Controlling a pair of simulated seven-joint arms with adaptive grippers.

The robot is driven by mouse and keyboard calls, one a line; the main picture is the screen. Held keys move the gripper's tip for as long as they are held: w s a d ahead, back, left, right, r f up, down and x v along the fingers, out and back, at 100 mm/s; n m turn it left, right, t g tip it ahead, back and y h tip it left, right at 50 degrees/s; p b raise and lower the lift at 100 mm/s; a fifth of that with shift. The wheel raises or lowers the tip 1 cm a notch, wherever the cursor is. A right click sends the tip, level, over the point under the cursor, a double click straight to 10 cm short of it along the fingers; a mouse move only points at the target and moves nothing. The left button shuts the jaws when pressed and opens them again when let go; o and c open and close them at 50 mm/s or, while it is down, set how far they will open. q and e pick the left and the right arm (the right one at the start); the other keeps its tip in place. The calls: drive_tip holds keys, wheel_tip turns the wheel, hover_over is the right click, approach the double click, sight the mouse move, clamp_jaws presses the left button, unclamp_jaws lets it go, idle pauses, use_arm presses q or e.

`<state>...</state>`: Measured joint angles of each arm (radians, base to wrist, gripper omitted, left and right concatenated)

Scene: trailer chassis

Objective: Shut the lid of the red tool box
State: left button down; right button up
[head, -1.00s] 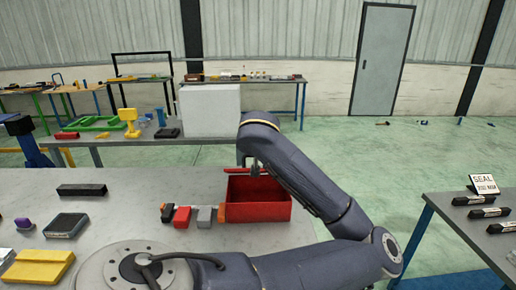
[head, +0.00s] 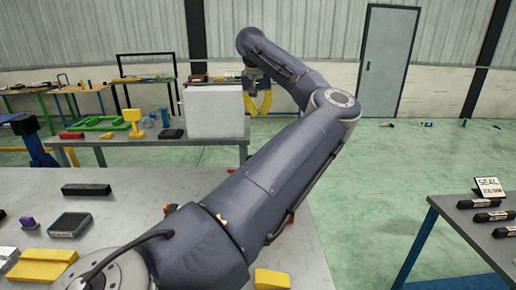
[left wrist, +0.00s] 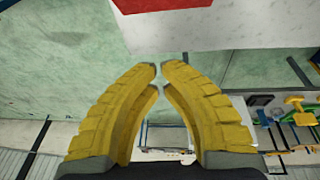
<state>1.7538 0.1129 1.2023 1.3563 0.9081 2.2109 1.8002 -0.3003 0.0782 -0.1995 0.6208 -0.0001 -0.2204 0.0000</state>
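The red tool box is almost wholly hidden behind my left arm in the head view, so I cannot see how its lid stands. In the left wrist view a red patch (left wrist: 160,4), likely the tool box, is cut off by the top edge above the grey tabletop (left wrist: 215,30). My left gripper (head: 258,110) is raised high, above and beyond the table's far edge. Its two yellow fingers (left wrist: 159,70) curve in until their tips almost meet, with nothing between them. My right gripper is not in view.
On the near table (head: 135,190) lie a black block (head: 86,189), a dark grey box (head: 69,225) and yellow blocks (head: 42,266) (head: 271,279). A white box (head: 214,111) stands on the bench behind. A side table (head: 480,235) is at right. Green floor lies between.

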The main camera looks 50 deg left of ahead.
use_arm(q)
drive_tip(key=shift+g+h, duration=0.3)
drive_tip(key=shift+g, duration=0.6)
drive_tip(key=shift+s+d+f, duration=0.25)
drive_tip(key=shift+d+f, duration=0.35)
drive_tip(key=shift+f, duration=1.5)
drive_tip(key=shift+s+d+f, duration=0.25)
drive_tip(key=shift+d+f, duration=0.4)
drive_tip(key=shift+f, duration=1.45)
drive_tip(key=shift+s+d+f, duration=0.25)
drive_tip(key=shift+d+f, duration=0.35)
drive_tip(key=shift+f, duration=1.5)
drive_tip(key=shift+s, duration=0.1)
